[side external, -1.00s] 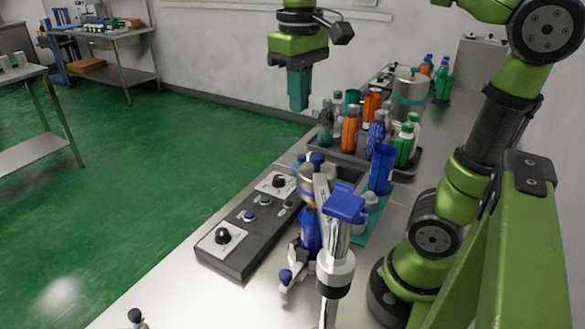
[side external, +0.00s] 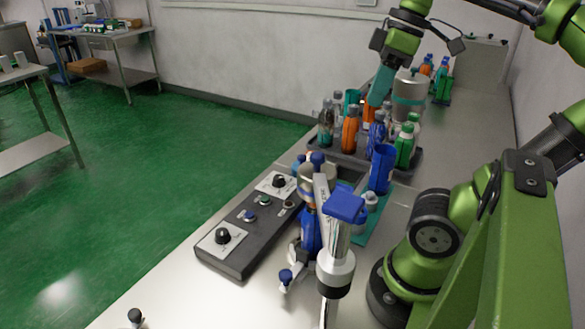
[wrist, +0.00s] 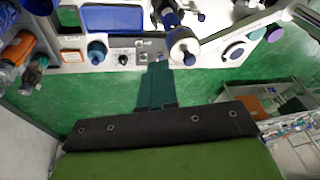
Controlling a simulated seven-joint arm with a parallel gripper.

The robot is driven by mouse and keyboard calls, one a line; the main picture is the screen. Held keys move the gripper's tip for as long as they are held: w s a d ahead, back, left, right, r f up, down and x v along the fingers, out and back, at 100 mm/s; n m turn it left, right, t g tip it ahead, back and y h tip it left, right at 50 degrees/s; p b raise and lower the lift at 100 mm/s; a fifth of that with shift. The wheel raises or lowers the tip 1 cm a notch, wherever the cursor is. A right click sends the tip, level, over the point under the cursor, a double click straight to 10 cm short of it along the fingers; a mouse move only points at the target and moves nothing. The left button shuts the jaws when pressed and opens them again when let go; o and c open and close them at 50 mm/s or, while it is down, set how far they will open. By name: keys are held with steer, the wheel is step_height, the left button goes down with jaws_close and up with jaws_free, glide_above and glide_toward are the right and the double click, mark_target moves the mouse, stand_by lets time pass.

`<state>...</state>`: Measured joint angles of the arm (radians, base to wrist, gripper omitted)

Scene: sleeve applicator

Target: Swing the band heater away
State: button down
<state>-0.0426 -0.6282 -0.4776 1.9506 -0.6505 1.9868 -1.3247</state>
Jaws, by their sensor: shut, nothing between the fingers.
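The applicator stand (side external: 335,262), with a blue top and a white collar, rises at the front of the bench. Behind it, a metallic band (side external: 306,186) that looks like the band heater sits around the upper part of a blue bottle (side external: 310,232), partly hidden by the stand. A blue knob (side external: 317,158) is beside the band. My gripper (side external: 375,103), with teal fingers, is shut and empty. It is tilted above the bottle tray, up and to the right of the band, and apart from it. In the wrist view my fingers (wrist: 158,66) point towards the applicator parts.
A grey control box (side external: 250,228) with knobs lies left of the applicator. A tray (side external: 345,157) of several coloured bottles stands behind, with a metal cylinder (side external: 408,95) close to my gripper. A blue cup (side external: 382,168) stands in front of the tray. The bench's front left is mostly clear.

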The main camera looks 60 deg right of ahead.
steer(key=w+a+f+n, duration=0.1)
steer(key=a+f+n, duration=0.1)
steer(key=f, duration=0.3)
steer(key=w+a+f+n, duration=0.2)
steer(key=f+n, duration=0.2)
steer(key=f, duration=0.2)
steer(key=shift+w+a+y, duration=0.15)
steer(key=shift+a+y, duration=0.2)
steer(key=shift+y, duration=0.05)
